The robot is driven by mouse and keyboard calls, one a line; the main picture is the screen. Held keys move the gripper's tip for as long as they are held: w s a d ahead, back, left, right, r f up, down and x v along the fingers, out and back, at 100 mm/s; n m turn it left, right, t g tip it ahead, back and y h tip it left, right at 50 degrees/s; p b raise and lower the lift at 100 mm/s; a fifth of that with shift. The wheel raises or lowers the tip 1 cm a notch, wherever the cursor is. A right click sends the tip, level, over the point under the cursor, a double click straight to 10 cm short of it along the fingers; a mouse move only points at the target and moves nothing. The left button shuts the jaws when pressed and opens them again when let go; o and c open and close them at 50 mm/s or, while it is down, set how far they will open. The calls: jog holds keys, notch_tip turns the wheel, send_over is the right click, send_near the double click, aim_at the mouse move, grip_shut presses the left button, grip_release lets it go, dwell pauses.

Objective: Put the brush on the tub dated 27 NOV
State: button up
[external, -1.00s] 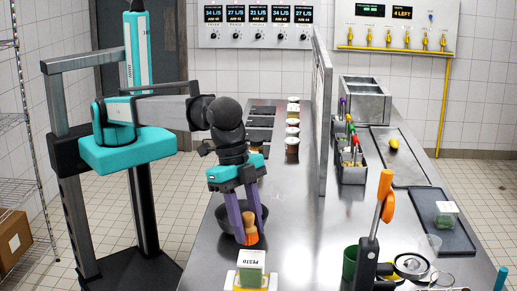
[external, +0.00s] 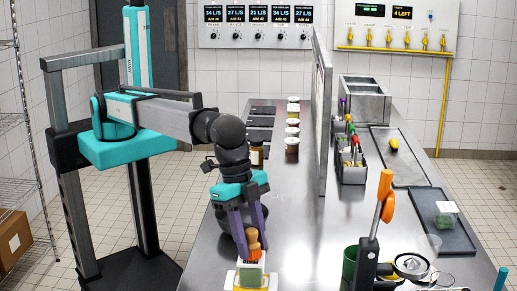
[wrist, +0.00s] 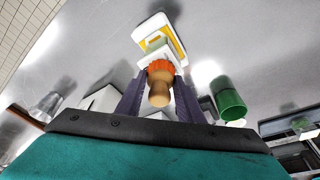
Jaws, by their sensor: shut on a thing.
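My gripper (external: 253,252) is shut on the brush (external: 253,243), which has a wooden handle and orange bristles. The brush also shows between my fingers in the wrist view (wrist: 160,88), bristles towards the tub. A clear, green-filled tub (external: 250,275) stands at the near edge of the counter, on a yellow and white base (external: 236,283). The brush is over or just behind this tub; I cannot tell whether they touch. A second green-filled tub (external: 446,219) is at the right. I cannot read a date on either tub.
A green cup (external: 349,263) and an orange-handled press (external: 384,200) stand at right front. A tall divider (external: 323,120) runs along the counter. A dark tray (external: 455,240) lies at the right. The middle strip is clear.

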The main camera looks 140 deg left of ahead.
jog(key=shift+f, duration=0.2)
jog(key=o, duration=1.1)
jog(key=shift+c, duration=0.2)
jog(key=shift+r, duration=0.2)
jog(key=b+v, duration=0.3)
jog(key=v, duration=0.9)
